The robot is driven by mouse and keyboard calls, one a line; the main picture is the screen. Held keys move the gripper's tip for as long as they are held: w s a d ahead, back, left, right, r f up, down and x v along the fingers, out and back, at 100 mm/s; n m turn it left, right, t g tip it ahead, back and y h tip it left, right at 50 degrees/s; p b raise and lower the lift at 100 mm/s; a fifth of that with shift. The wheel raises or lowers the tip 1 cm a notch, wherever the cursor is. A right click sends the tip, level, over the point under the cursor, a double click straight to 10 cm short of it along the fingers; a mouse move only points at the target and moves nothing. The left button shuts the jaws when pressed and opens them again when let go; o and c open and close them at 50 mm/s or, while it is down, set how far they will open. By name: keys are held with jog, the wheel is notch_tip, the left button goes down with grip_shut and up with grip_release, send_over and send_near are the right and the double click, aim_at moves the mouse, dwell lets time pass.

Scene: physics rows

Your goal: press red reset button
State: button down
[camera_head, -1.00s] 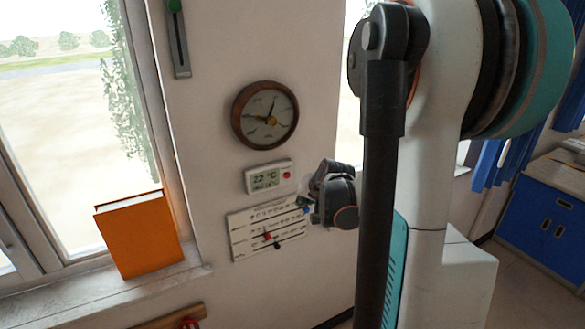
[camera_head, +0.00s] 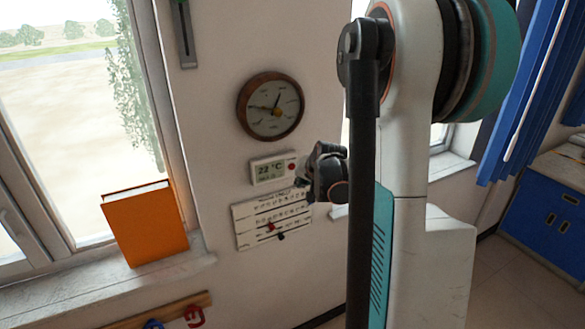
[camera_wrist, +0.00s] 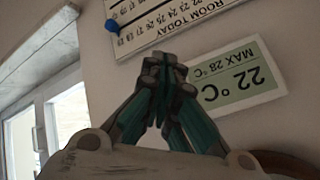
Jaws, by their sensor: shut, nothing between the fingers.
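The red button (camera_head: 292,167) is a small round dot at the right end of the white thermometer unit (camera_head: 268,170), which reads 22 °C on the wall. My gripper (camera_head: 301,182) is just below and right of the button in the head view, its fingertips shut and empty. In the wrist view the shut fingertips (camera_wrist: 166,62) point toward the wall beside the thermometer's display (camera_wrist: 238,76), which shows upside down. The button does not show there; the fingers seem to hide it. Whether the fingertips touch the unit I cannot tell.
An orange book (camera_head: 147,225) stands on the windowsill (camera_head: 110,280) at left.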

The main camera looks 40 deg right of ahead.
jog(key=shift+w+d, duration=0.2)
jog(key=shift+w, duration=0.6)
jog(key=shift+w+d, duration=0.15)
jog(key=shift+w, duration=0.65)
jog(key=shift+w+b, duration=0.1)
jog(key=shift+b, duration=0.25)
jog(key=shift+w+d, duration=0.1)
jog(key=shift+w, duration=0.2)
jog(key=shift+w+d, duration=0.1)
jog(key=shift+w, duration=0.25)
dwell(0.6)
jog(key=shift+s, duration=0.15)
jog(key=shift+s+a+b, duration=0.2)
jog(key=shift+s+b, duration=0.2)
jog(key=shift+s, duration=0.2)
jog(key=shift+s, duration=0.1)
jog(key=s, duration=0.2)
jog(key=s+a, duration=0.1)
jog(key=s, duration=0.1)
jog(key=shift+s+a, duration=0.1)
jog(key=shift+s, duration=0.25)
